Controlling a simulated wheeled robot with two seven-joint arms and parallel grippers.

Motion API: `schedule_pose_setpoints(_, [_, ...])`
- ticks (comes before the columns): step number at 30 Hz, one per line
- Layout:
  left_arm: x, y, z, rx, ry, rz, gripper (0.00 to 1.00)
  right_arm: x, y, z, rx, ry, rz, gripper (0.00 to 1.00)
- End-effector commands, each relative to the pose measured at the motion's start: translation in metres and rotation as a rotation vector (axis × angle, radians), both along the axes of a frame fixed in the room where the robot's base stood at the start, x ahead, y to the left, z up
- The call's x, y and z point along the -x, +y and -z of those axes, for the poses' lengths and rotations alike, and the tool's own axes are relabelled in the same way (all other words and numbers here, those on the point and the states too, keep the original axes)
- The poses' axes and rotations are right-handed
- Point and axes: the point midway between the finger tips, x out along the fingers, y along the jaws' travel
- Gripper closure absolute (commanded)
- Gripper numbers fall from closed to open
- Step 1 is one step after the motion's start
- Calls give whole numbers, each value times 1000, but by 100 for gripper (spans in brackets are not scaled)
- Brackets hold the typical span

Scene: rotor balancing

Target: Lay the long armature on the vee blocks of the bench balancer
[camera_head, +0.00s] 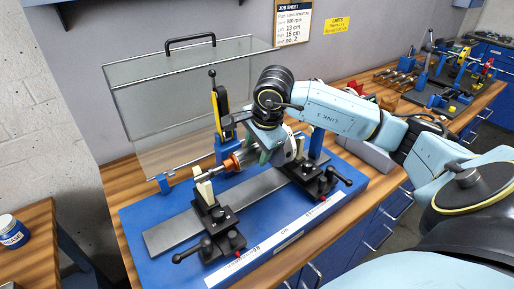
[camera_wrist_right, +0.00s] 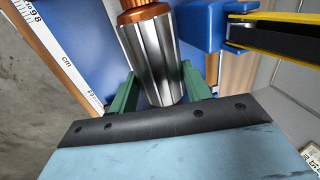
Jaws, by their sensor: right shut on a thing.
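The long armature, with a steel core (camera_wrist_right: 152,60) and copper-coloured winding (camera_wrist_right: 143,13), is held between the green fingers of my right gripper (camera_wrist_right: 160,92). In the head view its copper-coloured part (camera_head: 232,162) and thin shaft show left of my right gripper (camera_head: 270,152), over the blue bench balancer (camera_head: 150,251). The shaft's left end is close to the pale top of the left vee block support (camera_head: 204,190); I cannot tell whether it touches. The right support (camera_head: 318,180) is partly hidden behind my gripper and wrist. My left gripper is not in view.
A clear guard (camera_head: 150,105) with a black handle stands behind the balancer. A yellow and black upright part (camera_head: 219,108) rises close behind the armature. A rack with several parts (camera_head: 395,78) lies at the back right. A jar (camera_head: 12,230) stands at the left.

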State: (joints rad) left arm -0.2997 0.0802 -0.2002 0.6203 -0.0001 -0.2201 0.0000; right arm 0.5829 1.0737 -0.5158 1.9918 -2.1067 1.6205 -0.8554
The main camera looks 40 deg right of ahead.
Motion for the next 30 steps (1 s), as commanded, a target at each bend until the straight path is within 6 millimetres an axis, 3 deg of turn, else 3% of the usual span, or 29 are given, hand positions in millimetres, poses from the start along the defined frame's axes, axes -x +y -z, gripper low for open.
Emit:
schedule_pose_setpoints(22, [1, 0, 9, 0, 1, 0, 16, -1, 0, 7, 0, -9, 1, 100])
schedule_pose_setpoints(23, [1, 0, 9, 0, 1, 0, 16, -1, 0, 6, 0, -9, 1, 49])
schedule_pose_setpoints(28, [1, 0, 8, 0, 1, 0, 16, -1, 0, 7, -1, -5, 1, 27])
schedule_pose_setpoints(30, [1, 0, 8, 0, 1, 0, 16, -1, 0, 8, -1, -4, 0, 26])
